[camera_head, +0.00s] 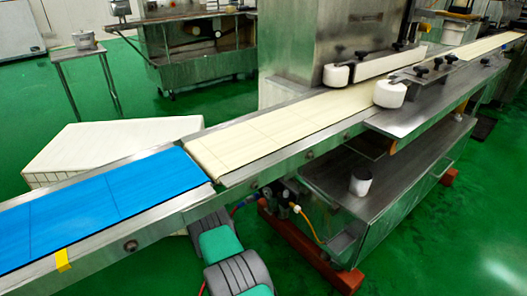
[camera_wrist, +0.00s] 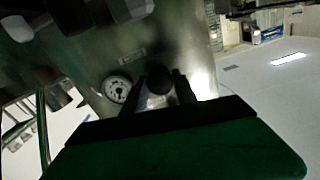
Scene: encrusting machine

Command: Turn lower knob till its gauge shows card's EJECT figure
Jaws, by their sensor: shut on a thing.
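In the wrist view my gripper (camera_wrist: 162,88) is shut on a dark round knob (camera_wrist: 160,78), with one finger on each side of it. A round white-faced gauge (camera_wrist: 117,88) is just left of the knob. Its needle and figures are too small and blurred to read. A small pale plate (camera_wrist: 132,54) is on the metal panel above the gauge; its writing cannot be read. I cannot make out a card with an EJECT figure. In the head view the gauge and knob area (camera_head: 284,196) is small, below the conveyor; my gripper cannot be made out there.
A conveyor with a blue belt (camera_head: 110,205) and a cream belt (camera_head: 290,125) runs above the knob area. A steel cabinet (camera_head: 400,190) stands to the right.

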